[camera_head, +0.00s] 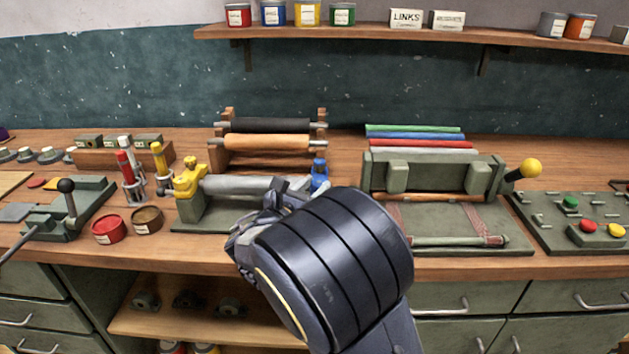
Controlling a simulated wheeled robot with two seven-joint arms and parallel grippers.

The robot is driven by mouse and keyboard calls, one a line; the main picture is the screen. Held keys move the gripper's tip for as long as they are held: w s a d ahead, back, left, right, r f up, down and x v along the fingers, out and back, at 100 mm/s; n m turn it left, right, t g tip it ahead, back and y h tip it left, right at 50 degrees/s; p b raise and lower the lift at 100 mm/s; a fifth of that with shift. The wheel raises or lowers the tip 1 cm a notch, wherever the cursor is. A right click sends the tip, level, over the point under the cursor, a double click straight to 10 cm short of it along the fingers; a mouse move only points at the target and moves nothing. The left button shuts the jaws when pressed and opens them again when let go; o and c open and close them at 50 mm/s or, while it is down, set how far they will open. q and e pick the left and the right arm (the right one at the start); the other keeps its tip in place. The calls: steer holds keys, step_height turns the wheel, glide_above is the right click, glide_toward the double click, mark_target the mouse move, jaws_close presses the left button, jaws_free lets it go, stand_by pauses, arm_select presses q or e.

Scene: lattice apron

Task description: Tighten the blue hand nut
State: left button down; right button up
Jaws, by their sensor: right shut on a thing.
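The blue hand nut (320,172) stands at the right end of a grey roller (238,185) on a green-grey bench fixture (207,217). A yellow hand nut (188,178) sits at the roller's left end. My right gripper (309,184) reaches in from the lower right and is shut on the blue hand nut. The wrist hides most of the fingers and the lower part of the nut. My left gripper is not in view.
A press-like frame with a yellow-knobbed lever (528,169) stands close on the right. Red and brown tins (108,230) and upright colored tubes (128,168) stand left. A rack of rolls (266,142) is behind. A shelf with tins (307,13) hangs above.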

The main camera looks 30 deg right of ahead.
steer(key=m+g+h+p, duration=0.1)
steer(key=g+p, duration=0.1)
steer(key=m+g+p, duration=0.2)
steer(key=g+p, duration=0.1)
steer(key=w+m+g+h+p, duration=0.1)
steer(key=m+g+p, duration=0.1)
steer(key=g, duration=0.1)
steer(key=shift+w+a+r+h, duration=0.1)
steer(key=shift+a+r+h, duration=0.1)
steer(key=shift+h, duration=0.1)
steer(key=shift+w+f+m+g+p, duration=0.2)
steer(key=shift+m+g+p, duration=0.8)
steer(key=shift+g, duration=0.45)
steer(key=shift+w+f+m+g+p, duration=0.15)
steer(key=shift+m+g+p, duration=0.6)
steer(key=shift+m+g, duration=0.55)
steer(key=shift+g, duration=0.35)
steer(key=o, duration=1)
steer(key=shift+r, duration=0.1)
steer(key=shift+r+b+v, duration=0.1)
steer(key=shift+b+v, duration=0.3)
steer(key=shift+v, duration=1.5)
steer(key=shift+r+b+v, duration=0.15)
steer(key=shift+b+v, duration=0.2)
steer(key=shift+v, duration=1.6)
